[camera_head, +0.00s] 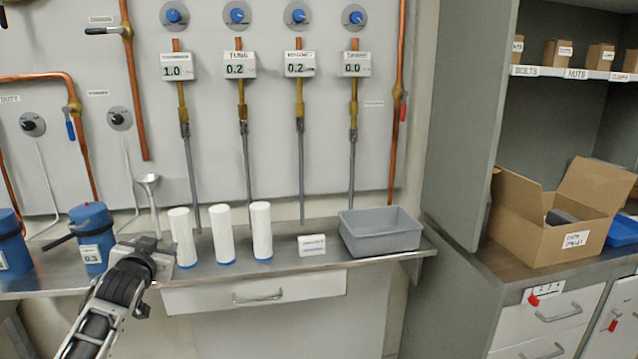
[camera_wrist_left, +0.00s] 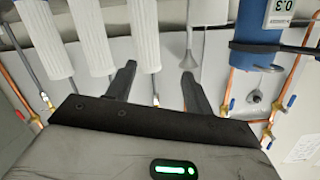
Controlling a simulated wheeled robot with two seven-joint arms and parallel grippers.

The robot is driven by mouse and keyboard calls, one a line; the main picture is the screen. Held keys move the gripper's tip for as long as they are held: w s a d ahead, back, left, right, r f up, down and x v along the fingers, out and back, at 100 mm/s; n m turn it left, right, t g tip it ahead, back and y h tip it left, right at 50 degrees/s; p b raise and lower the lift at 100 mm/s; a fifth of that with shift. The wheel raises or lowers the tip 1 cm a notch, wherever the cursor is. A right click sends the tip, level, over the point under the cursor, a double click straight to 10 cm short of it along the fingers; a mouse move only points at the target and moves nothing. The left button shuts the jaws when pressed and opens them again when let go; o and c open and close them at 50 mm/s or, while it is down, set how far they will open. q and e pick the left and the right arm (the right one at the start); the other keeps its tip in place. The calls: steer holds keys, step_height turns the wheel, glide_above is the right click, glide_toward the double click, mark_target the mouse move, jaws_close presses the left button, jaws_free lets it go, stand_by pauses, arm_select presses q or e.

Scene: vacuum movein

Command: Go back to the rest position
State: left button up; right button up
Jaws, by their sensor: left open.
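My left gripper (camera_head: 150,252) reaches in from the lower left in the head view and hovers near the front of the steel bench (camera_head: 350,266). In the left wrist view its two dark fingers (camera_wrist_left: 157,85) are spread apart with nothing between them. Beyond the fingers, the wrist view shows white cylinders (camera_wrist_left: 95,38) on the left and a blue canister (camera_wrist_left: 255,40) on the right. My right gripper does not show in either view.
On the bench stand three white cylinders (camera_head: 222,235), blue canisters (camera_head: 93,240), a funnel (camera_head: 150,190) and a grey bin (camera_head: 380,232). Copper pipes and gauges line the wall panel (camera_head: 215,115) behind. An open cardboard box (camera_head: 540,222) sits on the right cabinet.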

arm_select(q)
steer(key=s+d+f+m+g+h, duration=0.1)
steer(key=s+d+f+h, duration=0.1)
steer(key=s+d+f, duration=0.6)
steer(key=s+d+f+m+g+h, duration=0.1)
steer(key=s+d+f+m+h, duration=0.15)
steer(key=s+d+f, duration=0.45)
steer(key=s+d+f+g, duration=0.1)
steer(key=s+d+f, duration=0.1)
steer(key=s, duration=0.5)
steer(key=s+d+f+n+g+h, duration=0.1)
steer(key=s+f, duration=0.3)
steer(key=s, duration=0.4)
steer(key=s+d+f+g+h, duration=0.1)
steer(key=s+d+f, duration=0.2)
steer(key=s, duration=0.4)
steer(key=shift+s+d+n, duration=0.35)
steer(key=shift+d, duration=0.2)
